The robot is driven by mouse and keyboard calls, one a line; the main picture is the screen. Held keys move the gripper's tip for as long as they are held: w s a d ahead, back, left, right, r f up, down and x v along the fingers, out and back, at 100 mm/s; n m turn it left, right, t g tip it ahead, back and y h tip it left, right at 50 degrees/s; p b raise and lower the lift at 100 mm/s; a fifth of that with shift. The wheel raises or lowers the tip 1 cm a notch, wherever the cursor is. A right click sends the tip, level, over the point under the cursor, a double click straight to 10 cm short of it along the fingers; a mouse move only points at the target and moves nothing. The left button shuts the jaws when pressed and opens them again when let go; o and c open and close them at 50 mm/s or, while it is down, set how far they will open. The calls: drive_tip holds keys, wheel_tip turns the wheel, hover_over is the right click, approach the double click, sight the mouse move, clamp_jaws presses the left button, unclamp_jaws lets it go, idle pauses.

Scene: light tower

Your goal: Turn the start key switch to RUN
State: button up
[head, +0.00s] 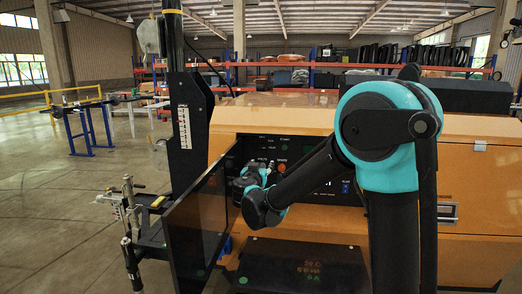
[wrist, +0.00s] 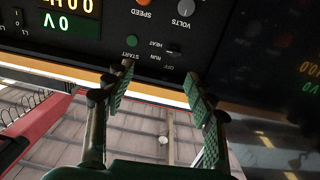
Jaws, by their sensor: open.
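The start key switch (wrist: 173,51) is a small dark knob on the black control panel (wrist: 225,15). It shows upside down in the wrist view, with the words OFF, RUN, HEAT and START around it. Which mark it points to is too small to tell. My gripper (wrist: 160,76) is open, its two green-padded fingers apart and on either side of the switch's line, with the tips just short of the panel labels. Nothing is between the fingers.
A dark glass door (head: 198,228) stands open left of the panel, close to my gripper; its reflections fill the wrist view's right side. A green button (wrist: 132,41) and orange SPEED knob (wrist: 141,12) are near the switch. The orange machine body (head: 400,155) surrounds the panel.

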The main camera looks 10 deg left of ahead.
sight(261, 147)
drive_tip(key=shift+t+y, duration=0.3)
drive_tip(key=w, duration=0.5)
drive_tip(key=w+a, duration=0.1)
drive_tip(key=w, duration=0.5)
drive_tip(key=w+a+r, duration=0.1)
drive_tip(key=w, duration=0.5)
drive_tip(key=shift+w+a, duration=0.2)
drive_tip(key=c, duration=1.2)
drive_tip(key=shift+o, duration=0.2)
drive_tip(key=shift+n, duration=0.4)
drive_tip(key=n, duration=0.3)
drive_tip(key=shift+n, duration=0.3)
drive_tip(key=shift+a+f+n, duration=0.1)
drive_tip(key=shift+a+n, duration=0.05)
drive_tip(key=shift+n, duration=2.15)
